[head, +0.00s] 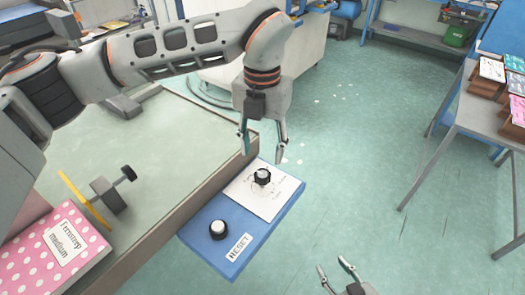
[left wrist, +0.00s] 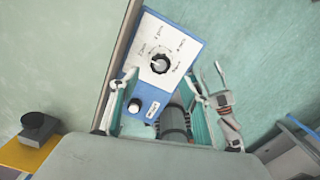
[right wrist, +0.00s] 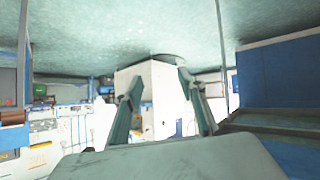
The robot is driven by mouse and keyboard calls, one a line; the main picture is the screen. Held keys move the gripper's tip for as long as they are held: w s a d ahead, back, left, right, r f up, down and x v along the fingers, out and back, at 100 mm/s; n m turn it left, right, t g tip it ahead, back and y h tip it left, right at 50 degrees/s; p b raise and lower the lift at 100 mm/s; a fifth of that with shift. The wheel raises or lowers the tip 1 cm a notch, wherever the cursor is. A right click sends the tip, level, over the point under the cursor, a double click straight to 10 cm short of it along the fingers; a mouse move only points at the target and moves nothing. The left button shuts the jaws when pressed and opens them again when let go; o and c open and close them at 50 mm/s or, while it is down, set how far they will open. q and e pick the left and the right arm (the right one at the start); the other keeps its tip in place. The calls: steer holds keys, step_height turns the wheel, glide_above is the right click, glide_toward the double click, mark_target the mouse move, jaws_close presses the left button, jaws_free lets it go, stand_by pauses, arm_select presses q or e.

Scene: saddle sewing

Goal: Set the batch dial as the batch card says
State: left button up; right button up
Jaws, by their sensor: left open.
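The batch dial is a dark knob with a pale top (head: 262,176) on a white marked plate (head: 278,198) of a blue panel. It shows in the left wrist view (left wrist: 160,63), ringed by small labels too small to read surely; its setting is unclear. My left gripper (head: 262,157) is open, pointing down just above the dial, its fingers apart and not visibly touching it. A pink dotted item (head: 52,245), with a white label reading roughly "Fernstrap medium", lies at lower left; I cannot tell whether it is the batch card. My right gripper (head: 335,270) is open and empty, right of the panel.
A second knob (head: 218,229) sits beside the RESET label (head: 238,247) on the blue panel. The panel adjoins the green-topped table's edge (head: 190,205). A shelf with boxed cards (head: 490,70) stands far right; the floor between is clear.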

mark_target(262, 174)
arm_select(q)
steer(key=shift+w+f, duration=0.1)
steer(key=shift+f, duration=0.15)
steer(key=shift+f+p, duration=0.4)
steer(key=shift+f, duration=3.2)
steer(key=c, duration=1.1)
